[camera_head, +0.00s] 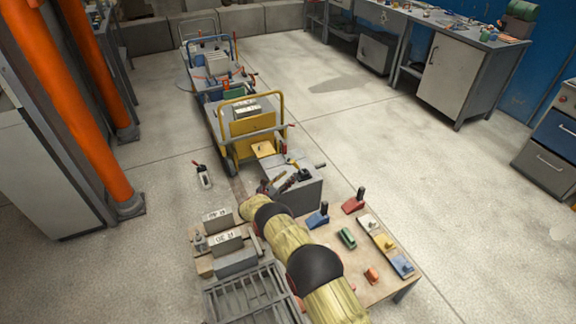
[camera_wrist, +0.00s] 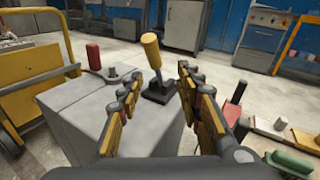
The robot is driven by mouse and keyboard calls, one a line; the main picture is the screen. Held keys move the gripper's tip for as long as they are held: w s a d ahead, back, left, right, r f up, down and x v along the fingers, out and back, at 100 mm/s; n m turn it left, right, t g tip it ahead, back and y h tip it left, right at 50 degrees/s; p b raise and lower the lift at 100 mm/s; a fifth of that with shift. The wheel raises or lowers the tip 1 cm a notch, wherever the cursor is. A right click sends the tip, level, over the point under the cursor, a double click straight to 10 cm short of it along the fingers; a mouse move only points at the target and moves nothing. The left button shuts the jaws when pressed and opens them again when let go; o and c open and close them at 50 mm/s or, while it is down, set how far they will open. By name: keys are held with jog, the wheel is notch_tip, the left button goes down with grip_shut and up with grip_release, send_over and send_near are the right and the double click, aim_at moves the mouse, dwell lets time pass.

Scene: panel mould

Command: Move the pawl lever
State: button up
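A lever with a yellow grip (camera_wrist: 151,45) and a black base stands on the grey block (camera_wrist: 75,120) in the wrist view; it looks like the pawl lever. It leans slightly to the left. My gripper (camera_wrist: 168,68) is open, with one finger on each side of the lever's lower part as seen from the wrist. I cannot tell how far the lever lies beyond the fingertips, and no contact shows. In the head view my gripper (camera_head: 280,184) is over the near left part of the grey block (camera_head: 293,197). The lever is small there.
A red handle (camera_wrist: 93,56) and a round knob (camera_wrist: 113,73) are on the block's left. A yellow cart (camera_head: 252,125) stands behind it. A wooden table (camera_head: 335,236) with coloured blocks is at the right, and weights marked 30 (camera_head: 226,242) are at the left.

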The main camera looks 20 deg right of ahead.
aim_at(294, 163)
jog(key=w+d+b, duration=0.1)
jog(key=w+d+r+n+b, duration=0.1)
jog(key=w+d, duration=0.1)
jog(key=w+d+n+t+b, duration=0.1)
jog(key=d, duration=0.1)
jog(key=shift+w+d+r, duration=0.1)
jog(key=shift+w+r, duration=0.25)
jog(key=shift+r, duration=0.05)
jog(key=shift+w+d+r, duration=0.15)
jog(key=shift+w+d, duration=0.2)
jog(key=shift+d, duration=0.1)
jog(key=c, duration=0.3)
grip_shut()
